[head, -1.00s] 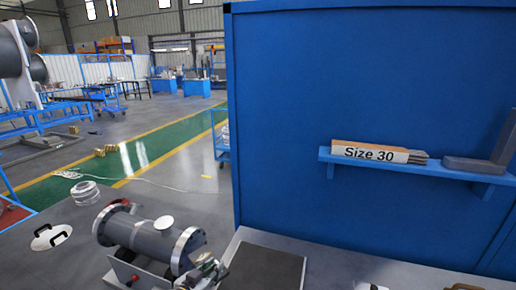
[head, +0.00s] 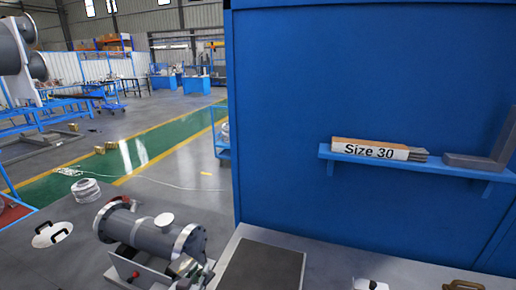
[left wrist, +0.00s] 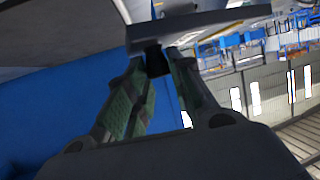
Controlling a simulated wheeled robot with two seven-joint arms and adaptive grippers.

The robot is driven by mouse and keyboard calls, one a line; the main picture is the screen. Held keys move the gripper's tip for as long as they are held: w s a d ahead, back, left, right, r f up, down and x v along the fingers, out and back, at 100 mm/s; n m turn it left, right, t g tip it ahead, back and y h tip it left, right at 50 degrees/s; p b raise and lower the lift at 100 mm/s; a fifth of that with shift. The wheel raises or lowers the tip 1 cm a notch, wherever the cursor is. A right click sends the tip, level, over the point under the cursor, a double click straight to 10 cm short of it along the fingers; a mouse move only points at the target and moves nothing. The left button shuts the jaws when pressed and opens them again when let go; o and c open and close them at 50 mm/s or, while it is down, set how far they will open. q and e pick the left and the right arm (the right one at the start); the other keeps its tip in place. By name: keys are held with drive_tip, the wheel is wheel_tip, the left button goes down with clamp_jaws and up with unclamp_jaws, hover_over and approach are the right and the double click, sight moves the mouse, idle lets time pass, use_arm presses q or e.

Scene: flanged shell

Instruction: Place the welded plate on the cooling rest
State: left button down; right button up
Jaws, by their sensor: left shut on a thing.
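The plate is hard to make out in the head view. The flanged shell (head: 150,233) is a grey cylinder lying on its stand. A dark flat square (head: 262,275) on the pale bench may be the cooling rest; its top looks bare. My right gripper is not in view.
A blue wall panel (head: 330,70) rises behind the bench, with a blue shelf (head: 350,158) holding a "Size 30" box (head: 370,149). A small white knobbed item (head: 370,285) and a brown handle (head: 463,286) sit at the bench's front right.

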use_arm(q)
drive_tip(key=shift+s+a+f+n+y, duration=0.2)
drive_tip(key=shift+s+a+n+y, duration=0.3)
drive_tip(key=shift+a, duration=0.25)
drive_tip(key=shift+s+a+f+n+y, duration=0.15)
drive_tip(key=shift+s+a+n+y, duration=0.2)
drive_tip(key=shift+s+a, duration=0.3)
drive_tip(key=shift+a, duration=0.1)
drive_tip(key=shift+d, duration=0.2)
